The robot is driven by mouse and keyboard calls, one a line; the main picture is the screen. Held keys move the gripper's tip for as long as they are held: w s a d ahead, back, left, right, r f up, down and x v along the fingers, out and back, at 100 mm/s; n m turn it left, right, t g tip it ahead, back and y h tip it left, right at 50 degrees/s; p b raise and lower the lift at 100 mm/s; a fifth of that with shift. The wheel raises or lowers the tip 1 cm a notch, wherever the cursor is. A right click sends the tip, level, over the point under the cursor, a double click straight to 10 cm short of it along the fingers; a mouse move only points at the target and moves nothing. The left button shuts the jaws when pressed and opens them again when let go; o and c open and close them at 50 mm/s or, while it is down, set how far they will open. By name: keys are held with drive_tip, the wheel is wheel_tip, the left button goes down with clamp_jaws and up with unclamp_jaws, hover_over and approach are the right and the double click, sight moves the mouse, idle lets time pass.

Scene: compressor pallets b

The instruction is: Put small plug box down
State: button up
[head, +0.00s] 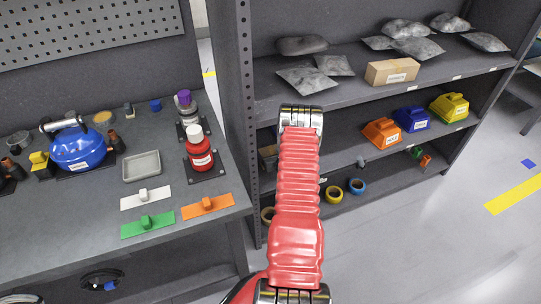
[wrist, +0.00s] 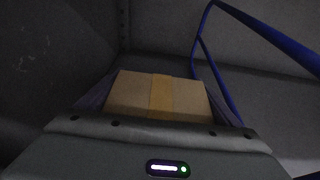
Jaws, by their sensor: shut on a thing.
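My gripper (wrist: 160,88) shows in the dark wrist view, with a finger at each side of a brown cardboard box (wrist: 135,92). The box has a tan tape strip down its middle and sits between the fingers. I take it for the small plug box; no label on it can be read. My gripper is shut on it. In the head view my red arm rises in front of the shelf, and the gripper and held box are hidden. Whether the held box touches a surface below cannot be told.
A blue bar (wrist: 262,36) runs close on the right in the wrist view. In the head view, the rack's upper shelf holds grey bags and another cardboard box (head: 392,72). Orange (head: 382,132), blue and yellow cases stand below. A bench (head: 70,205) with tools is left.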

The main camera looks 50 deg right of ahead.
drive_tip(key=shift+f, duration=2.05)
drive_tip(key=shift+f, duration=0.15)
drive_tip(key=o, duration=1.2)
drive_tip(key=v, duration=1.2)
drive_tip(key=shift+r, duration=0.2)
